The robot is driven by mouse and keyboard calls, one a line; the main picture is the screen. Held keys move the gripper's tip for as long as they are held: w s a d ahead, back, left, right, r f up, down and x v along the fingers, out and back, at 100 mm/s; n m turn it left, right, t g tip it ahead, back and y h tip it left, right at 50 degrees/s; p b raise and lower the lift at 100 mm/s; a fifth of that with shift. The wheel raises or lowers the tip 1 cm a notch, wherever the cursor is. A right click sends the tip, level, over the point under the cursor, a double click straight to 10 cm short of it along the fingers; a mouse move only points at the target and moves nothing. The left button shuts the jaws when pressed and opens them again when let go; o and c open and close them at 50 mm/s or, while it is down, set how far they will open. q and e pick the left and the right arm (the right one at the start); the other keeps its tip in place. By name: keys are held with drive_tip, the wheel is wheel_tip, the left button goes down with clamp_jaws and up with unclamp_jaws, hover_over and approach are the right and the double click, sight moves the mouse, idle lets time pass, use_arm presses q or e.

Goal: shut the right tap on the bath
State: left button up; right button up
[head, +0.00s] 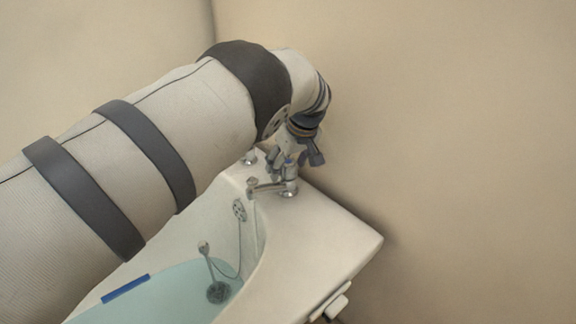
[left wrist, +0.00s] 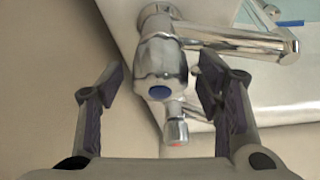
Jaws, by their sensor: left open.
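The bath (head: 325,235) is white, with chrome taps on its rim. The right tap (head: 290,187) has a blue-marked head and a spout over the basin. In the left wrist view, the right tap (left wrist: 160,62) has its head between my fingers, with the blue disc facing the camera. My left gripper (head: 295,161) is open at this tap's head; it also shows in the left wrist view (left wrist: 160,85). I see gaps on both sides of the head there. My right gripper is out of view.
Bluish water (head: 185,298) fills the lower bath. A blue strip (head: 125,289) shows at the water. A plug (head: 204,248) on a chain hangs inside the bath, near a dark drain (head: 218,292). The beige wall (head: 450,130) stands close behind the taps.

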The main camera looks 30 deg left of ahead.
use_arm(q)
drive_tip(key=c, duration=1.2)
drive_tip(key=shift+o, duration=0.2)
